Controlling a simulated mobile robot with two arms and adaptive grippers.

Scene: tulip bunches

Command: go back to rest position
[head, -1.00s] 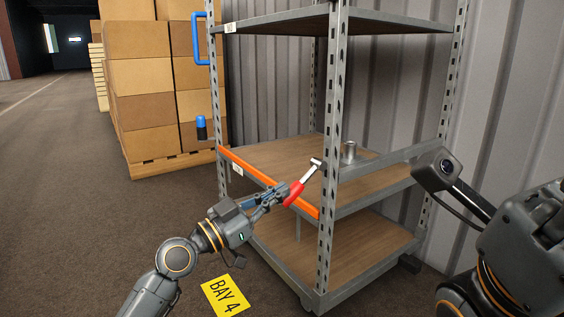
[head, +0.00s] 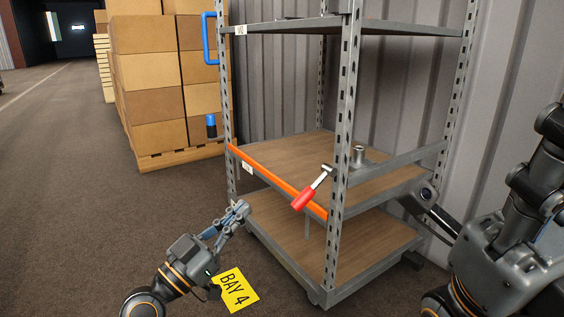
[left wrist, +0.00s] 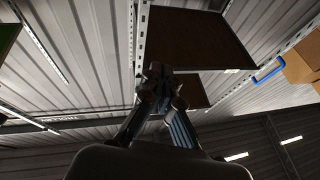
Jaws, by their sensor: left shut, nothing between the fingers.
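My left gripper (head: 240,210) is in the head view, low and in front of the rack, over the floor near the yellow sign. Its fingers are shut and empty; they also show in the left wrist view (left wrist: 163,92), with a shelf's underside beyond. A red-handled metal lever or tool (head: 305,198) is at the front of the rack (head: 342,120), by the orange beam (head: 275,180) and the near upright. My gripper is apart from it, to its left. My right arm shows at the right edge, but its fingertips cannot be made out.
A small metal cylinder (head: 358,157) stands on the middle shelf. A blue handle (head: 207,40) sticks out from the rack's left upright. Stacked boxes (head: 155,90) stand on a pallet at back left. A yellow BAY 4 sign (head: 236,290) lies below. Floor at left is clear.

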